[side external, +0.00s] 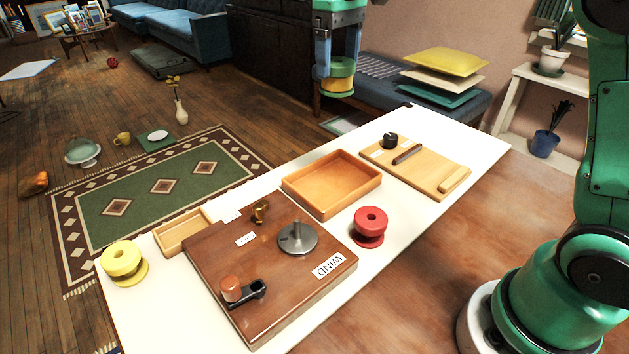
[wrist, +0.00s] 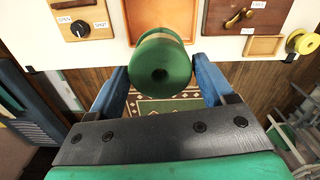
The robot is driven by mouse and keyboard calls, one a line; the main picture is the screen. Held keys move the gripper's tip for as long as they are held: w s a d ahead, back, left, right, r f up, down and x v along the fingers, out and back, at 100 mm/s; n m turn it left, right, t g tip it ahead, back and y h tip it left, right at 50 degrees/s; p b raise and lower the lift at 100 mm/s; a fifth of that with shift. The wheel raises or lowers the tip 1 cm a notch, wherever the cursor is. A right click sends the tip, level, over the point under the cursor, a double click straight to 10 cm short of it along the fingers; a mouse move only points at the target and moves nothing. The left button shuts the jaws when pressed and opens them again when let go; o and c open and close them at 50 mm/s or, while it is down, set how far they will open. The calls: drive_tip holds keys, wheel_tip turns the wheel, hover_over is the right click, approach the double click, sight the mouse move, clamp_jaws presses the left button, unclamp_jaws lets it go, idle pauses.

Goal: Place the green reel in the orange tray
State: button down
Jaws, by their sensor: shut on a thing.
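My gripper (side external: 338,80) is shut on the green reel (wrist: 162,66). The blue fingers stand on either side of the reel in the wrist view. The orange tray (side external: 332,182) is an empty shallow wooden box near the middle of the table. In the wrist view the orange tray (wrist: 163,12) lies beyond the reel, which hides part of its near side. The reel is apart from the tray.
A brown winding board (side external: 268,268) with a metal spindle (side external: 298,238) stands left of the tray. A red reel (side external: 370,224) and a yellow reel (side external: 122,262) stand on the table. A smaller empty tray (side external: 182,231) and a light wooden board with a knob (side external: 425,165) flank the orange tray.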

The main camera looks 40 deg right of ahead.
wheel_tip(320, 180, down, 19)
idle(0.4)
drive_tip(key=shift+f, duration=0.1)
unclamp_jaws()
wheel_tip(320, 180, up, 11)
drive_tip(key=s+a+f+m+t, duration=0.1)
drive_tip(key=s+a+t, duration=0.2)
drive_tip(key=s+t, duration=0.4)
drive_tip(key=shift+s+a+f+m, duration=0.15)
drive_tip(key=shift+s+f+m, duration=0.2)
drive_tip(key=shift+s, duration=2)
